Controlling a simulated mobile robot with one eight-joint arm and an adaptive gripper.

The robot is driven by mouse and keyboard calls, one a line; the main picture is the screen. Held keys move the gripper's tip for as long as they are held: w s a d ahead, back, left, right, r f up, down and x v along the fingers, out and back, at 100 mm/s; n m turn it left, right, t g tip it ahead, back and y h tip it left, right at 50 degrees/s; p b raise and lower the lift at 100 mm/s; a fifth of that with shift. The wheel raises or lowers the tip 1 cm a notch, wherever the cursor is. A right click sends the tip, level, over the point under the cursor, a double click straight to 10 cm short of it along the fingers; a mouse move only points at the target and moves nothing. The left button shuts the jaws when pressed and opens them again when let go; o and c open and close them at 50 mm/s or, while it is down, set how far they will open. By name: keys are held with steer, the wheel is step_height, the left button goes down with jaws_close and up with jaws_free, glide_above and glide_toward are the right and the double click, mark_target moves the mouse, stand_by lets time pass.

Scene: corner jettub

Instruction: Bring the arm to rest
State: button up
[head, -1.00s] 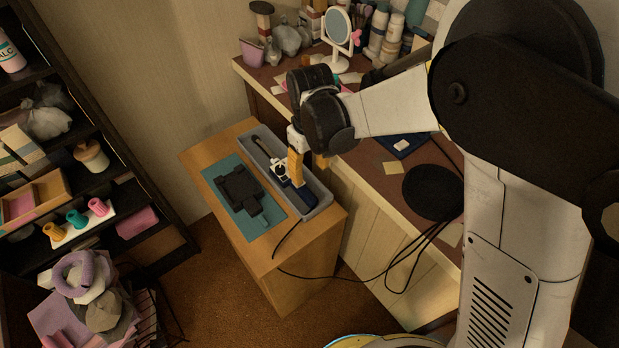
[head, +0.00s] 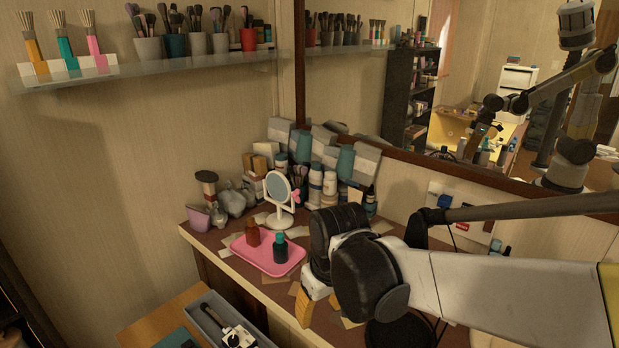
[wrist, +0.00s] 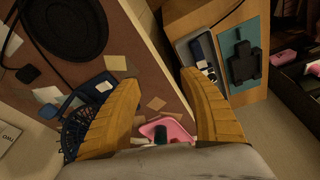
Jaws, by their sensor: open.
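My gripper (head: 322,306) hangs over the front edge of the brown counter (head: 222,240) in the head view, pointing down. In the wrist view its two yellow fingers (wrist: 160,110) are spread wide with nothing between them. My arm reaches in from the right of the head view. A pink tray (head: 268,258) with a brown bottle (head: 253,233) and a dark teal-capped bottle (head: 280,250) lies just left of the gripper. The pink tray also shows partly in the wrist view (wrist: 172,128), beyond the fingers.
A round mirror (head: 279,188) and several bottles stand at the counter's back. A grey tray (head: 213,318) with a device sits on the lower wooden cabinet (head: 160,325). A shelf (head: 150,68) and a large wall mirror are above. A black round pad (wrist: 60,28) lies on the counter.

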steer(key=s+d+r+m+t, duration=0.2)
steer(key=s+d, duration=0.3)
steer(key=d, duration=0.3)
steer(key=s+d+r+m+t+h, duration=0.1)
steer(key=s+d+r+m+t, duration=0.1)
steer(key=s+d, duration=0.4)
steer(key=d+r+m, duration=0.1)
steer(key=d+m, duration=0.1)
steer(key=d, duration=0.1)
steer(key=shift+r+t, duration=0.2)
steer(key=shift+t, duration=0.2)
stand_by(0.3)
